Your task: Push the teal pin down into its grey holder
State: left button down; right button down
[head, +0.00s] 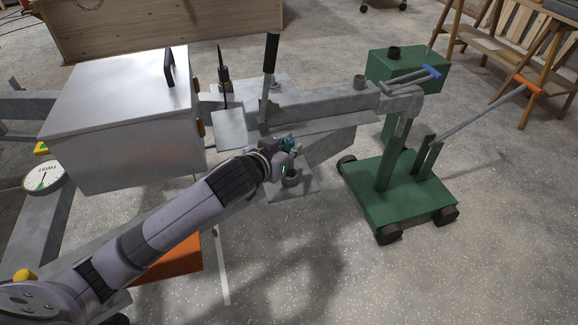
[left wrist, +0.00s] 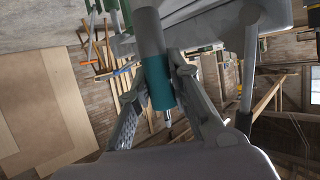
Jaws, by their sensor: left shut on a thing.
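The teal pin (head: 289,143) is in the grasp of my left gripper (head: 284,154) beside the grey trailer beam. In the left wrist view the pin (left wrist: 159,86) is a teal cylinder with a thin silver tip, and the gripper's two fingers close on it from either side. The grey holder (head: 291,179) is a short upright tube on a small plate, just below the gripper in the head view. A grey cylinder (left wrist: 149,32) meets the pin end-on in the left wrist view. How deep the pin sits in the holder cannot be told. My right gripper is out of view.
The grey beam (head: 330,103) and a tall black-handled lever (head: 270,55) stand close behind the gripper. A big grey box (head: 120,110) is on the left. A green wheeled stand (head: 398,192) is on the right. The floor in front of it is clear.

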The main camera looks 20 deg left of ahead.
pick_arm(q)
jog(key=shift+f, duration=0.65)
jog(key=shift+f+b, duration=0.7)
jog(key=shift+f, duration=1.2)
jog(key=shift+f, duration=0.15)
jog(key=c, duration=1.5)
grip_release()
